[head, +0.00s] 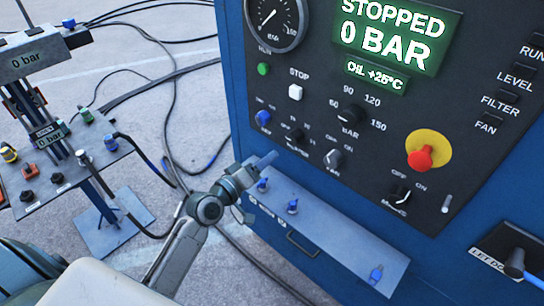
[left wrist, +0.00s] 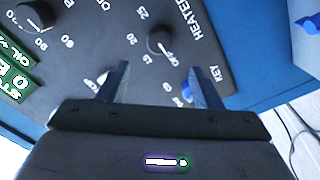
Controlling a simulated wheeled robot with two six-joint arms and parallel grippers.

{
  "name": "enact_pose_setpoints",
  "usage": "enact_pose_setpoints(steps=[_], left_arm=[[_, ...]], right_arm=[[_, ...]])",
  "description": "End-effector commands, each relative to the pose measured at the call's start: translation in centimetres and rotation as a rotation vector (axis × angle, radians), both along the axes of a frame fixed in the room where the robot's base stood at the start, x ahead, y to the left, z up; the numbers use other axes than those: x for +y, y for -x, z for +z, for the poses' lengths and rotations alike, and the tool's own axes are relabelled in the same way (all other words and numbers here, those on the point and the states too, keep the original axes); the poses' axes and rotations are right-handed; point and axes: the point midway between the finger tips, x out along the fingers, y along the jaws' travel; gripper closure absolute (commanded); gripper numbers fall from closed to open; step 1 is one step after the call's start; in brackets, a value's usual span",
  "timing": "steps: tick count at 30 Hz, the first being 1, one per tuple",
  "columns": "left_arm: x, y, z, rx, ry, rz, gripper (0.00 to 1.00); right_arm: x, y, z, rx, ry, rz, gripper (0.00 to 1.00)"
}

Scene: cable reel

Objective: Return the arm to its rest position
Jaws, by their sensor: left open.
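My left arm reaches in from the lower left in the head view, its gripper (head: 258,168) in front of the blue cabinet, just below the dark control panel (head: 460,105). In the left wrist view the two fingers of the gripper (left wrist: 160,82) stand apart with nothing between them. Beyond them lie the black heater knob (left wrist: 160,42) and the blue key knob (left wrist: 187,90). The fingertips look clear of both knobs, though the exact gap is hard to judge. My right gripper is in neither view.
The panel display (head: 392,35) reads STOPPED, 0 BAR. A red stop button (head: 420,157) sits on a yellow plate. A narrow shelf (head: 335,238) with blue fittings juts out below the panel. At left stands a stand with a valve plate (head: 60,182). Cables (head: 172,110) cross the floor between.

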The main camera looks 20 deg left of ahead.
Motion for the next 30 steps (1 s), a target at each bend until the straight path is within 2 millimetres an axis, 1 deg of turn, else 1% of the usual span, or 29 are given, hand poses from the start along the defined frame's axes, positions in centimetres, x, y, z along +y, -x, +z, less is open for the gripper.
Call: enact_pose_setpoints(steps=[3,15,17,19,20,23,24,26,27,30], left_arm=[[0.1,0.3,0.1,-0.001,0.000,0.000,0.41],[0.1,0.3,0.1,-0.001,0.001,0.000,0.41],[0.0,0.4,-0.1,0.004,-0.006,-0.003,0.41],[-0.4,1.1,-0.7,0.024,-0.042,-0.016,0.41],[-0.6,1.5,-1.2,0.042,-0.068,-0.025,0.41],[-1.8,4.2,-3.7,0.133,-0.217,-0.074,0.41],[-2.2,5.8,-5.0,0.186,-0.298,-0.098,0.41],[-2.4,8.5,-7.1,0.276,-0.431,-0.136,0.41],[-2.3,10.4,-8.4,0.339,-0.514,-0.159,0.41],[-1.5,14.4,-10.7,0.476,-0.681,-0.199,0.41]], right_arm=[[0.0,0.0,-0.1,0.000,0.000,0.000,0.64],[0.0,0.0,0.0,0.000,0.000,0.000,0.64],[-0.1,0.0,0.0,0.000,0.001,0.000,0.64],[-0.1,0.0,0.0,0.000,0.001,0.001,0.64],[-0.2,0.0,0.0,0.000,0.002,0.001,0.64],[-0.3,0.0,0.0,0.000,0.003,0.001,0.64],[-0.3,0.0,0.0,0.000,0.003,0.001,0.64],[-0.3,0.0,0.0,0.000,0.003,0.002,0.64],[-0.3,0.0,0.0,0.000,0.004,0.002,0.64],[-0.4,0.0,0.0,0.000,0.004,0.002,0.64]])
